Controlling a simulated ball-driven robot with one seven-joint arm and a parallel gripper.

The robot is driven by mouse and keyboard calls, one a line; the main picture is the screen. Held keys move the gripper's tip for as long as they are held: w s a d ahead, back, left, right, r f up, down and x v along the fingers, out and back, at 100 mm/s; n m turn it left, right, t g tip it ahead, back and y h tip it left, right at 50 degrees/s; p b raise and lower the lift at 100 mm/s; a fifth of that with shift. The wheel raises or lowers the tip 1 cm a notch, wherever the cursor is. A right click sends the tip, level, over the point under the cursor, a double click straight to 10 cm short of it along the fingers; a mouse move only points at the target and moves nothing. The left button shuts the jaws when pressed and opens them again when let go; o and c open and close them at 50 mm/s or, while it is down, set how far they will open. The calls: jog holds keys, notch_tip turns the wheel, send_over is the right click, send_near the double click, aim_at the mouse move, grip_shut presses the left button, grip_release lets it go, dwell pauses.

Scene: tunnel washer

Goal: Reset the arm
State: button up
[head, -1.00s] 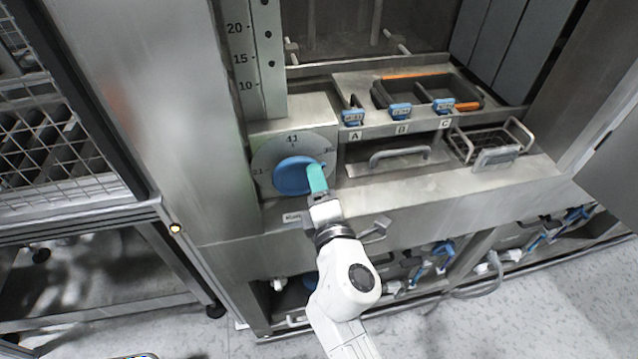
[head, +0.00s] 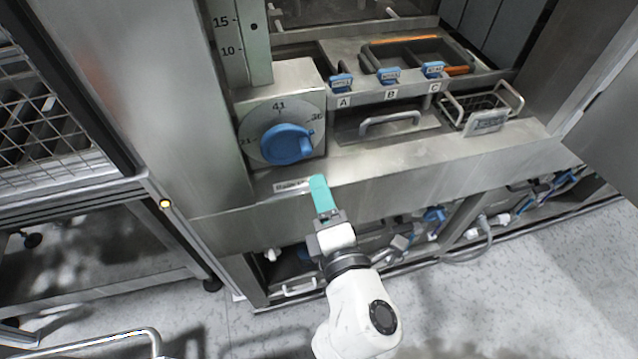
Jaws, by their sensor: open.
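My gripper (head: 320,194) has teal fingers and sits at the end of my white arm, in the lower middle of the head view. It is in front of the machine's steel ledge, below and to the right of the blue dial knob (head: 286,145). The gripper is apart from the knob, and nothing shows held in it. From this angle the fingers overlap, so the gap between them is hidden. The knob sits on a round dial plate with the marks 21, 41 and 36.
Blue labelled clips (head: 388,77) marked A, B and C line a shelf beside a dark tray (head: 418,55). A drawer handle (head: 390,120) and a wire basket (head: 480,106) are to the right. Hoses and valves fill the space below the ledge. A wire rack (head: 42,128) stands left.

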dwell(0.5)
jog(key=s+d+f+m+g+h, duration=0.1)
jog(key=d+f+m+g+h, duration=0.2)
jog(key=d, duration=0.4)
jog(key=s+d+f+m+g+h, duration=0.1)
jog(key=d+f+m+h, duration=0.15)
jog(key=d+m, duration=0.35)
jog(key=s+d+f+m+g+h, duration=0.2)
jog(key=d+f+m+h, duration=0.15)
jog(key=d, duration=0.35)
jog(key=s+d+f+m+g+y, duration=0.1)
jog(key=s+d+f+m+g, duration=0.1)
jog(key=s, duration=0.5)
jog(key=s+d+f+m+g+y, duration=0.1)
jog(key=s+d+f+m+g, duration=0.1)
jog(key=s+f+m+g, duration=0.2)
jog(key=s+d+f+m+g+y, duration=0.1)
jog(key=s+d+f+m+g, duration=0.2)
jog(key=s, duration=0.7)
jog(key=shift+s+f+m+g+y, duration=0.25)
jog(key=shift+f+m+g+y, duration=0.35)
jog(key=shift+m, duration=0.65)
jog(key=shift+r, duration=0.15)
jog(key=shift+c, duration=0.6)
